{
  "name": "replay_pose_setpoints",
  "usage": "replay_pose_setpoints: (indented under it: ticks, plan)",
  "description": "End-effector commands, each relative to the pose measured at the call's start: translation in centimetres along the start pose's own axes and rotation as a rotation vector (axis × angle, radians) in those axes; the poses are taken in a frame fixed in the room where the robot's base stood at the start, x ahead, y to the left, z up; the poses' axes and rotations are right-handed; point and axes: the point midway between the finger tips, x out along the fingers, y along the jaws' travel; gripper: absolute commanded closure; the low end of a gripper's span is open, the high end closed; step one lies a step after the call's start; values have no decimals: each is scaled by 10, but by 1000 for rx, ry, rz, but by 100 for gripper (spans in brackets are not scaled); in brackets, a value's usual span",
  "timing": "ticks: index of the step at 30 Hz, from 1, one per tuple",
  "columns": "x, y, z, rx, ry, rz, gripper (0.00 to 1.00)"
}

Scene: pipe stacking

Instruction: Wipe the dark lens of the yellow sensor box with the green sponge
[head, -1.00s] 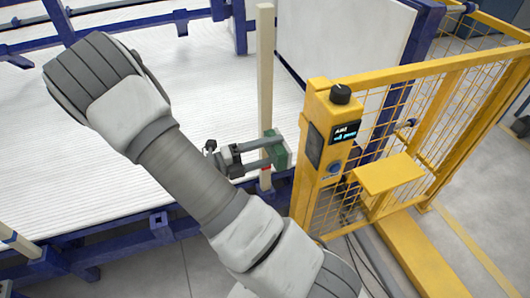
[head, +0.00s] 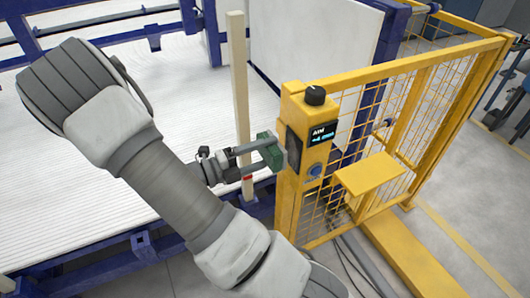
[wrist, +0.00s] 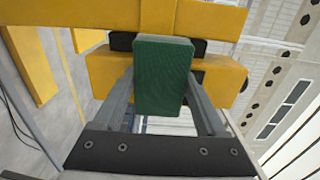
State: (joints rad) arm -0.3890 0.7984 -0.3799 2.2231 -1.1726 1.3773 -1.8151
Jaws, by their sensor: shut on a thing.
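The yellow sensor box (head: 308,165) stands upright on the yellow fence post, with a black knob on top and a small lit display. Its dark lens (head: 294,150) is on the left face. My gripper (head: 264,154) is shut on the green sponge (head: 271,150), which sits at the lens; I cannot tell whether they touch. In the wrist view the sponge (wrist: 163,75) is held upright between both fingers. It hides most of what lies behind it, with yellow (wrist: 105,72) and dark parts showing at its sides.
A pale wooden post (head: 239,95) stands just behind my gripper. A yellow mesh fence (head: 415,110) and a yellow ledge (head: 369,174) lie right of the box. A blue-framed white conveyor bed (head: 80,200) fills the left. Cables run on the floor below.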

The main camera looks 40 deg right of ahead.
Motion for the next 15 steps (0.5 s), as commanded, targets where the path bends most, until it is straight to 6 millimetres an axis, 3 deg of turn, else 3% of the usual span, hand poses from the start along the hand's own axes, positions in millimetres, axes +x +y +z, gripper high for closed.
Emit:
replay_pose_setpoints:
  ticks: [15]
  plan:
    - [8, 0, 0, -1, 1, -2, 71]
